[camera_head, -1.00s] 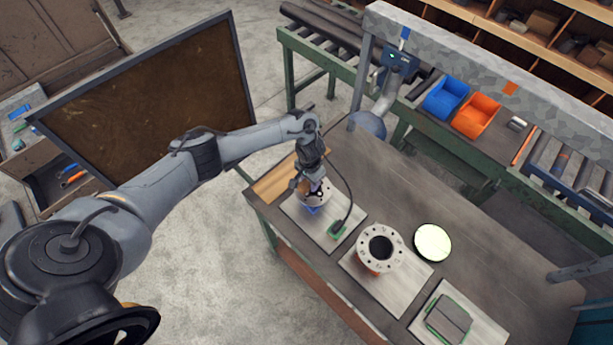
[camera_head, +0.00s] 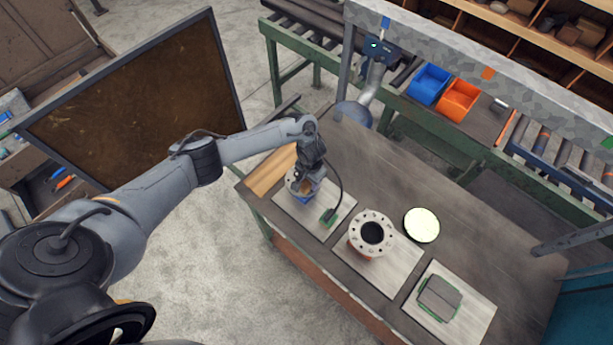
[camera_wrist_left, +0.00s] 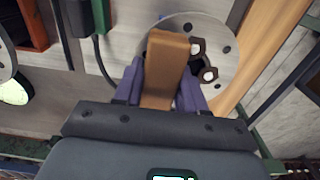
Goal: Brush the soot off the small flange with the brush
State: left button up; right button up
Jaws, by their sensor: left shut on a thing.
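The small flange (camera_head: 293,184) stands on the left grey plate on the bench, with a blue part below its rim. It also shows as a pale holed disc in the left wrist view (camera_wrist_left: 213,32). My left gripper (camera_head: 307,189) is over its right side. In the left wrist view its purple fingers (camera_wrist_left: 161,88) are shut on a brown wooden piece (camera_wrist_left: 168,60), which looks like the brush handle. Its bristles are hidden, so I cannot tell if they touch the flange. Dark patches show on the flange face; I cannot tell soot from holes. My right gripper is out of view.
A larger flanged pipe (camera_head: 372,217) stands on the middle plate. A pale green disc (camera_head: 421,225) lies behind it. A dark block (camera_head: 438,298) is on the right plate. A black cable curves beside my left gripper to a green piece (camera_head: 328,217). The bench's back is clear.

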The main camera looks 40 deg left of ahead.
pick_arm(q)
jog(key=shift+d, duration=0.45)
jog(key=shift+s+a, duration=0.15)
jog(key=shift+a, duration=1.45)
